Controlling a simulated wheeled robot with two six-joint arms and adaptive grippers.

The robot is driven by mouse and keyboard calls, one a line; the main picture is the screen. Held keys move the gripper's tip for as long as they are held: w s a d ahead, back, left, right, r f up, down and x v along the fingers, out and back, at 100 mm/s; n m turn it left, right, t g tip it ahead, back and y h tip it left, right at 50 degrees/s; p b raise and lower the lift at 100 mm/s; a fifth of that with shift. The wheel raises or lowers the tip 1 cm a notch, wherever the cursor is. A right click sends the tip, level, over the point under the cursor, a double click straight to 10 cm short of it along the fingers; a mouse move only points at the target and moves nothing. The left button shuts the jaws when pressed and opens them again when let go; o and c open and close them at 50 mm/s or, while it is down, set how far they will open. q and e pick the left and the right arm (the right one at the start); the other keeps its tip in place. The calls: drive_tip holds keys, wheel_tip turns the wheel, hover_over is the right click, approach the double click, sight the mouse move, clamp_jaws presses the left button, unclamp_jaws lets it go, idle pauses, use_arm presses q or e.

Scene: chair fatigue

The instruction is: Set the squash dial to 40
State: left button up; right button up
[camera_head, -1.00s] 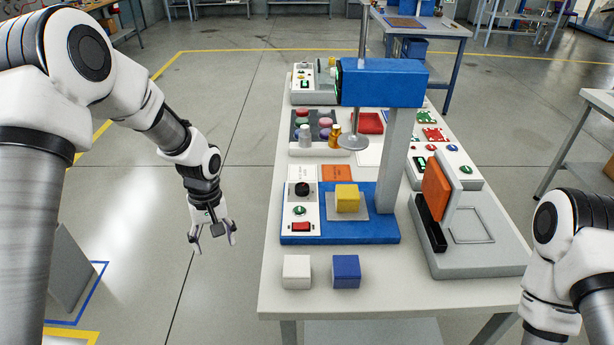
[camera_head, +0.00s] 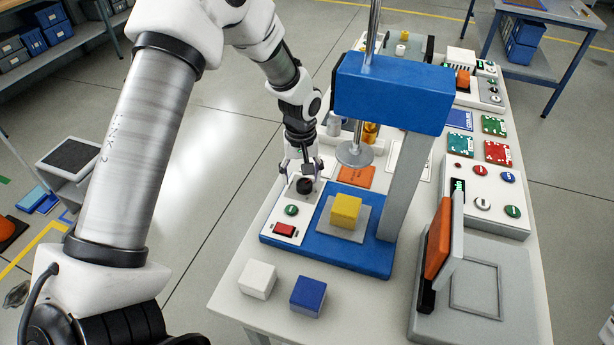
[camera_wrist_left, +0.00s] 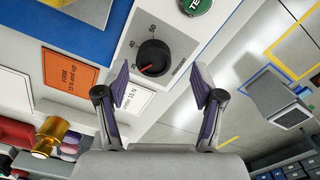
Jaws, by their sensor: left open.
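The squash dial (camera_head: 304,186) is a black round knob on the white panel of a blue press. In the left wrist view the knob (camera_wrist_left: 153,56) shows a red pointer mark at its lower-left edge. The printed 50 and 40 lie along its upper and upper-left side; the number by the pointer is too small to read surely. My left gripper (camera_head: 301,170) is open and empty, just above the dial in the head view. In the left wrist view its two fingers (camera_wrist_left: 162,86) are spread, with the dial beyond and between them. My right gripper is out of view.
A yellow cube (camera_head: 346,210) sits on the press plate under the round press head (camera_head: 354,154). A green button (camera_head: 291,210) and a red switch (camera_head: 284,230) share the dial's panel. White (camera_head: 258,279) and blue (camera_head: 308,296) cubes stand in front. The blue press head block (camera_head: 392,94) overhangs.

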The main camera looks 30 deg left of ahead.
sight(304, 184)
use_arm(q)
drive_tip(key=f, duration=0.2)
drive_tip(key=w+f, duration=0.1)
drive_tip(key=shift+d, duration=0.25)
drive_tip(key=shift+s+a, duration=0.1)
drive_tip(key=shift+s+r, duration=0.1)
drive_tip(key=c, duration=1.1)
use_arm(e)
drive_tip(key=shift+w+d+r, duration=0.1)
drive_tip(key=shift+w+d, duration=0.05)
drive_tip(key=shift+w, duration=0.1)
use_arm(q)
drive_tip(key=shift+m, duration=0.4)
drive_tip(key=shift+c, duration=0.2)
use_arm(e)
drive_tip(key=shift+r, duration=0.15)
use_arm(q)
drive_tip(key=m+p, duration=0.2)
drive_tip(key=m, duration=0.5)
drive_tip(key=shift+m, duration=0.4)
drive_tip(key=shift+m+p, duration=0.4)
drive_tip(key=shift+m, duration=1.2)
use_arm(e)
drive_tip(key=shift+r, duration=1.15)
use_arm(q)
drive_tip(key=shift+s, duration=0.1)
